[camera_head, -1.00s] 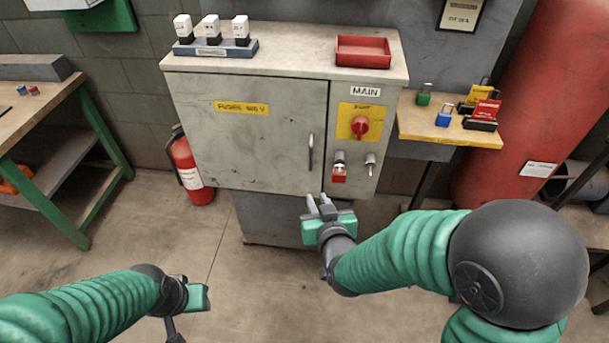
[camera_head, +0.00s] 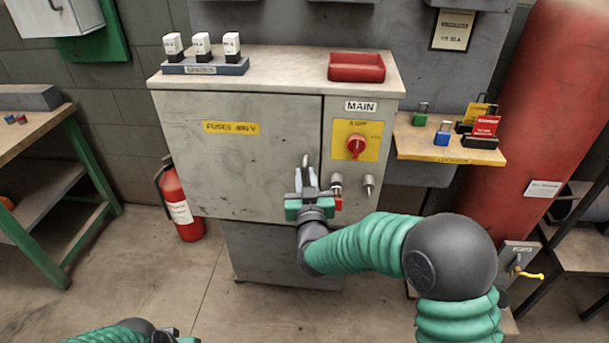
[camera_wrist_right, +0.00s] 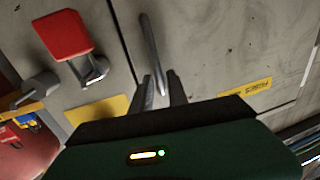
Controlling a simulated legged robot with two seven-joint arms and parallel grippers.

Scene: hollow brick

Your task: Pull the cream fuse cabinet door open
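The cream fuse cabinet (camera_head: 180,135) stands ahead, its door (camera_head: 235,165) with a yellow label flush with the front. The upright metal handle (camera_head: 305,160) is at the door's right side; it also shows in the right wrist view (camera_wrist_right: 150,45). My right gripper (camera_head: 305,179) is at the handle's lower part, fingers apart, one on either side of the bar. In the right wrist view the fingers (camera_wrist_right: 164,92) flank the handle's end; contact is unclear. My left gripper (camera_head: 163,336) is at the bottom edge, fingers cut off.
A red padlock (camera_wrist_right: 62,33) hangs on the panel beside the handle, close to my right gripper. A red switch (camera_head: 356,146) is above it. Fuses (camera_head: 202,44) and a red tray (camera_head: 356,67) stand on top. An extinguisher (camera_head: 180,203) stands left; floor in front is clear.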

